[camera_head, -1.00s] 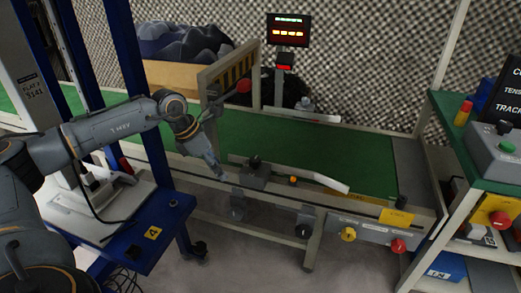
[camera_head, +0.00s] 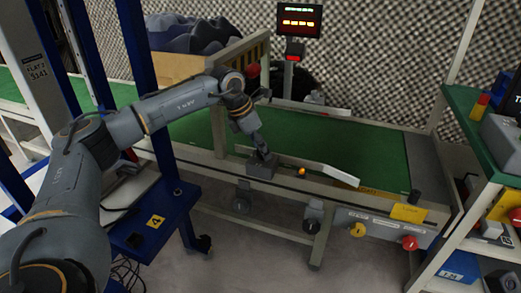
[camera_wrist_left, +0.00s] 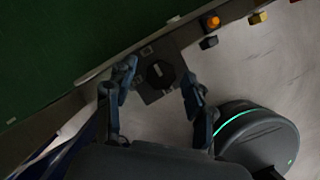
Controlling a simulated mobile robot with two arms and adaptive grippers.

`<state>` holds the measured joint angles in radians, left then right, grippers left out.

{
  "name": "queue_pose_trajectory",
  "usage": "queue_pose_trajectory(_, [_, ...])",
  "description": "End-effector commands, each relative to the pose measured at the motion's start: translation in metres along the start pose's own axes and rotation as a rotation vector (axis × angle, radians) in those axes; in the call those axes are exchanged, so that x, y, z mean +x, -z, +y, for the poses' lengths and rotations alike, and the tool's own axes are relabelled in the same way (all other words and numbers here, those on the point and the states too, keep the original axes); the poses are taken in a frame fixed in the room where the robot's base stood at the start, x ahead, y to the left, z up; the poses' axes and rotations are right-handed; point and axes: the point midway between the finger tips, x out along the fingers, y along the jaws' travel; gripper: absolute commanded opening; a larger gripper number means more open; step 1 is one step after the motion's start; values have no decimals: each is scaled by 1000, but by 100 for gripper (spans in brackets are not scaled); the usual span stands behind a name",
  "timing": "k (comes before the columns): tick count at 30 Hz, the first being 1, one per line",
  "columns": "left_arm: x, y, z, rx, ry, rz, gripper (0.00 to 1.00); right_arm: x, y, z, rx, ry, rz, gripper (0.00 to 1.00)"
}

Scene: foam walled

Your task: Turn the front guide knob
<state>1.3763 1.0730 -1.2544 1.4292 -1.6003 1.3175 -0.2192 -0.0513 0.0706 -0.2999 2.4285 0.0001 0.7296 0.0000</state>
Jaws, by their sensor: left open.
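The front guide knob is dark and round, on a grey block (camera_head: 261,168) at the near edge of the green conveyor belt (camera_head: 370,145). In the left wrist view the knob (camera_wrist_left: 159,75) shows from above on its square grey mount. My left gripper (camera_head: 263,154) comes down over the block and partly hides the knob in the head view. In the left wrist view its two fingers are spread, one on each side of the knob, and the gripper (camera_wrist_left: 159,72) is open. I cannot tell whether the fingers touch the knob. My right gripper is not in view.
A pale guide rail (camera_head: 328,174) and an orange lamp (camera_head: 302,172) are right of the block. A yellow knob (camera_head: 357,230) and a red knob (camera_head: 410,243) are on the front panel. A blue frame (camera_head: 136,70) stands left. A red ball-ended lever (camera_head: 252,71) is behind the arm.

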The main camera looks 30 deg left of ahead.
Motion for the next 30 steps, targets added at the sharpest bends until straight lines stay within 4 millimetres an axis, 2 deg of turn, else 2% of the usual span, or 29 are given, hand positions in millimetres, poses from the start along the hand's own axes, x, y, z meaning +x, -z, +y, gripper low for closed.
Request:
queue_pose_trajectory(8, [1,0,0,1,1,-1,54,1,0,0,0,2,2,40])
queue_pose_trajectory(16, [1,0,0,1,1,-1,1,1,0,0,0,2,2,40])
queue_pose_trajectory(27, [-1,0,-1,-44,-18,1,0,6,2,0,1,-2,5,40])
queue_pose_trajectory(30, [-2,-1,-2,-90,-36,2,0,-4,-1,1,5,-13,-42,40])
